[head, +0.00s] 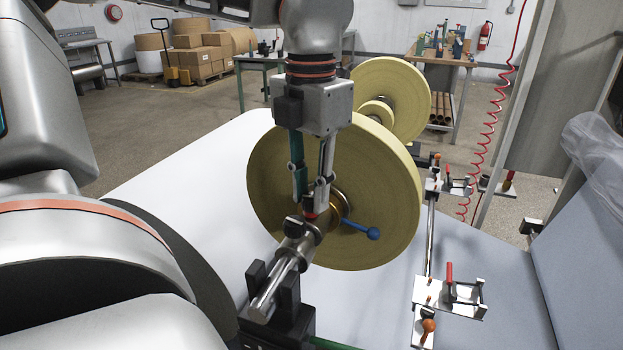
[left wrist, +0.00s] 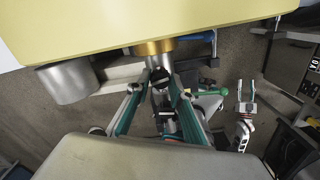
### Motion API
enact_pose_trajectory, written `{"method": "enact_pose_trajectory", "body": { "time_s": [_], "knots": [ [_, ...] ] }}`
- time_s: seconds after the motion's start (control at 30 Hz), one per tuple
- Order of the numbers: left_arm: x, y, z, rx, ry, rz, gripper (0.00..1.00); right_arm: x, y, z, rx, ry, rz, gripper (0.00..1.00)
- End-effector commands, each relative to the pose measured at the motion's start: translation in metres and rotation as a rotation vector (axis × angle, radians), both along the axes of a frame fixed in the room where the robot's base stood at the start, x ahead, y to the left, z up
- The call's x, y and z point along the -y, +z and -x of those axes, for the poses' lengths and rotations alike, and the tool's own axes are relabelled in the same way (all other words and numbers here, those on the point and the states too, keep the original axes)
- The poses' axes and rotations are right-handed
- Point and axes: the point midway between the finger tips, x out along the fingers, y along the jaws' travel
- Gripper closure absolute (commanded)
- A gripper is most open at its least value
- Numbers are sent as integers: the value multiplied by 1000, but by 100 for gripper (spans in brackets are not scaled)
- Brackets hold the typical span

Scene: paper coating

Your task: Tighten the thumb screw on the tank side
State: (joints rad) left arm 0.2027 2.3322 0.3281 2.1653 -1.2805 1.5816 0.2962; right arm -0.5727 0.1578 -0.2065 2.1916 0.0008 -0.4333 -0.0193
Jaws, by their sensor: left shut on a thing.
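A large yellow roll (head: 275,185) stands upright on a metal shaft (head: 272,288), with a brass hub ring (head: 342,207) around the shaft. A silver collar (head: 298,232) sits on the shaft in front of the roll. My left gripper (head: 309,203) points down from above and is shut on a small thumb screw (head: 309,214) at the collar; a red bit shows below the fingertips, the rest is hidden. In the left wrist view the fingers meet beneath the brass ring (left wrist: 153,47). My right gripper (left wrist: 246,97) shows there at the right, apart and with its fingers spread.
A blue-knobbed lever (head: 372,233) sticks out right of the hub. A black cradle (head: 287,310) stands under the shaft's near end. A red-handled toggle clamp (head: 449,275) is at the right. A second yellow roll (head: 410,95) stands behind. A white sheet (head: 200,165) spreads left.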

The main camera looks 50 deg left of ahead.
Motion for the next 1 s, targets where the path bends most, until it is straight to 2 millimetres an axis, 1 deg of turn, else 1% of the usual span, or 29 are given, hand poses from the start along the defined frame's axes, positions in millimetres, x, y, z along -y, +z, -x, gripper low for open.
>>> {"method": "enact_pose_trajectory", "body": {
  "time_s": [0.2,0.43,0.63,1.0],
  "knots": [
    [0,1,0,3,-157,0,100,0,-1,0,-2,-1,1,61],
    [0,1,-1,4,-265,0,100,1,-3,1,-6,-1,2,61],
    [0,1,-1,4,-310,0,100,1,-4,2,-8,-2,4,61],
    [0,1,-1,4,-320,0,100,2,-5,4,-11,-3,3,61]
  ]
}}
